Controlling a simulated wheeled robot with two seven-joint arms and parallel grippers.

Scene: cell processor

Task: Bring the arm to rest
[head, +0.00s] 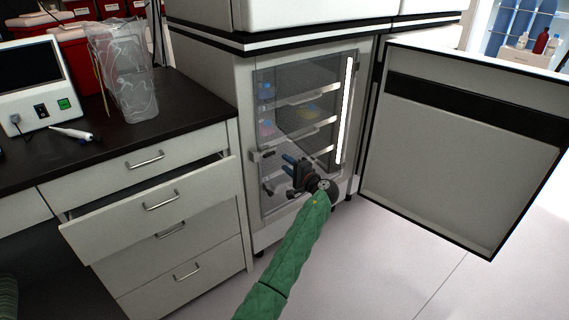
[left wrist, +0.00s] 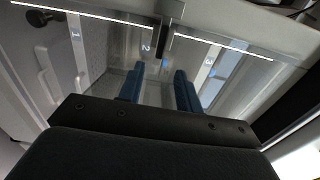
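My left arm, in a green sleeve, reaches up from the bottom of the head view. Its gripper (head: 287,164) is in front of the lower part of the cabinet's glass door (head: 262,130). In the left wrist view the two blue fingers (left wrist: 158,88) stand apart with nothing seen between them. The glass and lit shelves lie beyond them. I cannot tell whether the gripper touches the glass. My right gripper is in neither view.
The cabinet's outer door (head: 465,150) stands wide open to the right. A drawer (head: 150,205) is pulled out at the left. The dark counter (head: 185,98) holds a white device (head: 35,85), a pipette (head: 72,132) and a clear bag (head: 125,75). The floor (head: 390,265) at lower right is clear.

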